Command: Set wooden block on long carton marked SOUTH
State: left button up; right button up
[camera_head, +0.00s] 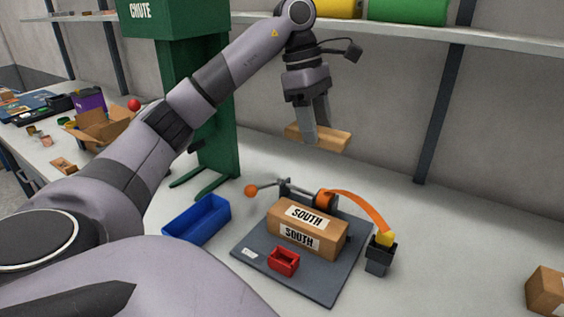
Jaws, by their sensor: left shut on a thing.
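The wooden block (334,142) is a light-brown bar held in the air above the bench, near the back wall. My left gripper (318,132) is shut on it, with fingers pointing down. The long carton marked SOUTH (324,232) lies on a dark grey board (318,286), with the label on its top and its front side. In the picture the block is above the carton, clearly apart from it. My right gripper is not in view.
On the board are a small red bin (284,261) and a device with an orange ball (251,191) behind the carton. An orange strap (362,207) arches to a dark cup (379,260). A blue tray (198,219) and a green chute stand (212,120) are left. A shelf (440,37) runs overhead.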

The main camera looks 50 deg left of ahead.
pick_arm(q)
jog(key=shift+s+a+r, duration=0.1)
jog(key=shift+s+a, duration=0.15)
jog(key=shift+s+a+f, duration=0.1)
jog(key=shift+f, duration=0.15)
jog(key=b, duration=0.2)
send_over(309, 218)
notch_tip(309, 218, down, 5)
jog(key=f, duration=0.6)
jog(key=a+f, duration=0.1)
jog(key=f, duration=0.2)
jog(key=shift+s+f, duration=0.15)
jog(key=shift+f, duration=2.55)
